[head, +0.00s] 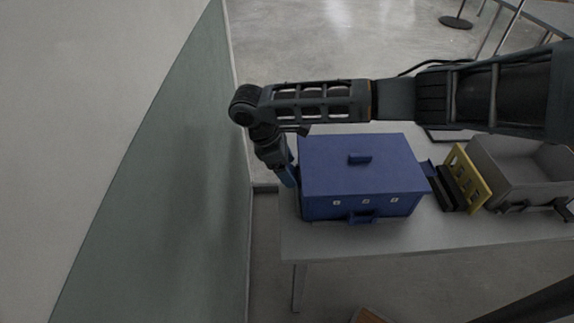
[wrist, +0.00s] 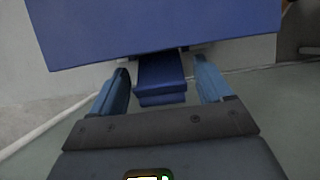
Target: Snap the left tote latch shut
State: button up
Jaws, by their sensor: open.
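The blue tote (head: 365,175) stands closed on the table, with a small handle on its lid. My gripper (head: 291,178) is at the tote's left side, pointing down beside it. In the wrist view the tote's blue side (wrist: 150,30) fills the top. A blue latch (wrist: 161,80) juts out from under the tote's edge there. My gripper (wrist: 165,88) is open, with one blue finger on each side of the latch and a visible gap to each. The left latch is hidden behind my gripper in the head view.
The grey table (head: 330,245) has its left edge close to my gripper, with a green-grey wall (head: 190,170) further left. A yellow slotted piece (head: 467,177), dark items and a grey bin (head: 520,165) stand right of the tote. The table front is clear.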

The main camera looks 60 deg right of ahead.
jog(key=c, duration=0.8)
jog(key=shift+s+d+r+t+y, duration=0.1)
jog(key=shift+s+d+t+y, duration=0.1)
jog(key=shift+t+y, duration=0.35)
jog(key=shift+s+d+r+t+y, duration=0.1)
jog(key=shift+s+t+y, duration=0.2)
jog(key=shift+t, duration=0.35)
jog(key=shift+c, duration=0.2)
jog(key=shift+w, duration=0.1)
jog(key=o, duration=0.8)
jog(key=shift+o, duration=0.2)
jog(key=shift+w+a+r+b, duration=0.1)
jog(key=shift+w+r+b, duration=0.05)
jog(key=shift+r, duration=1.15)
jog(key=shift+w+a+r+b, duration=0.15)
jog(key=shift+r+b, duration=0.05)
jog(key=shift+r, duration=1.1)
jog(key=shift+w+a+r+b, duration=0.1)
jog(key=shift+w+r+b, duration=0.05)
jog(key=shift+r, duration=1.15)
